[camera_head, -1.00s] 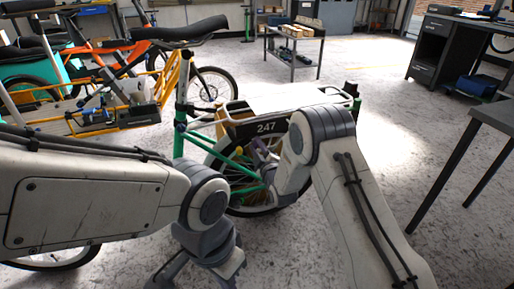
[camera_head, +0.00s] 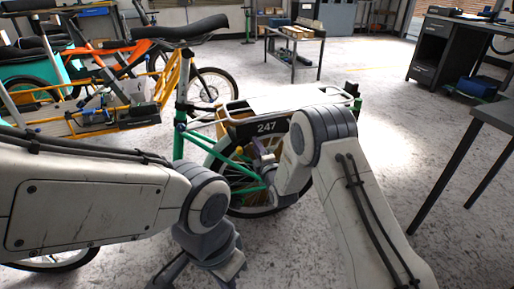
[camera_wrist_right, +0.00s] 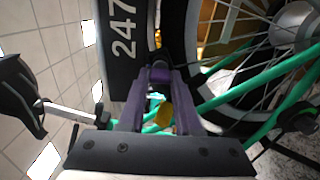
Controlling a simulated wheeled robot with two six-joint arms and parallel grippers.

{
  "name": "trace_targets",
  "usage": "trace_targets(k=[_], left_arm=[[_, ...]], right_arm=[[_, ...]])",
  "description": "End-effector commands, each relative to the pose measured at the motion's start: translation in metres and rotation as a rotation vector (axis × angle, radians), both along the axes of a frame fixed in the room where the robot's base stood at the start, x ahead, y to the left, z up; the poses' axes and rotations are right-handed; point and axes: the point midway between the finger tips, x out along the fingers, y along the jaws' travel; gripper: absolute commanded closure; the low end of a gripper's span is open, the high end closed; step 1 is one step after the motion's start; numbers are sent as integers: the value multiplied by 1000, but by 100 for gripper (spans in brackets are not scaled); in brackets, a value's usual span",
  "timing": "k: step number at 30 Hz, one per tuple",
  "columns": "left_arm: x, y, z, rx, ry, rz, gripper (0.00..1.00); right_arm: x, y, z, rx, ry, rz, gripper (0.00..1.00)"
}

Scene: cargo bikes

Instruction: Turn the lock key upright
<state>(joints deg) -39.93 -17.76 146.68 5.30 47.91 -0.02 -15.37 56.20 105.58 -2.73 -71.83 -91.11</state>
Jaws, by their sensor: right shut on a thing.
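My right gripper (camera_wrist_right: 158,78) has its purple fingers closed on a small part at the frame lock, beside the rear wheel and the black 247 panel (camera_wrist_right: 124,40). This part is taken to be the lock key (camera_wrist_right: 158,74); it is mostly hidden between the fingertips, so its angle is hard to tell. A yellow tag (camera_wrist_right: 165,114) hangs below it between the fingers. In the head view the right gripper (camera_head: 262,150) reaches the green bike's rear wheel (camera_head: 222,147), partly behind my forearm. My left gripper (camera_head: 208,262) is low at the bottom edge, away from the bike; its fingertips are not clear.
The green bike's rear rack (camera_head: 285,103) and saddle (camera_head: 180,29) stand close to my arms. An orange and yellow cargo bike (camera_head: 110,85) is behind on the left. A grey table (camera_head: 497,112) stands at the right. The floor between is clear.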

Motion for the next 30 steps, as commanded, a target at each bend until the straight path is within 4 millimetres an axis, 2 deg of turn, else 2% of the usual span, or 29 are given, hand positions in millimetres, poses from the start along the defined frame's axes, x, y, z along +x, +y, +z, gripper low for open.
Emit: trace_targets(k=[13, 14, 15, 16, 26, 30], left_arm=[[0, 0, 0, 0, 0, 0, 100], [0, 0, 0, 0, 0, 0, 100], [0, 0, 0, 0, 0, 0, 100], [0, 0, 0, 0, 0, 0, 100], [0, 0, 0, 0, 0, 0, 100], [0, 0, 5, 0, 0, 0, 100]], right_arm=[[-1, 1, -2, -14, 0, 3, 100], [-1, 1, -2, -14, 0, 3, 64], [-1, 1, -2, -14, 0, 3, 48], [-1, 1, -2, -13, 0, 3, 38], [-1, 0, 0, -11, -1, 1, 38], [-13, -4, 0, -12, 0, 1, 38]])
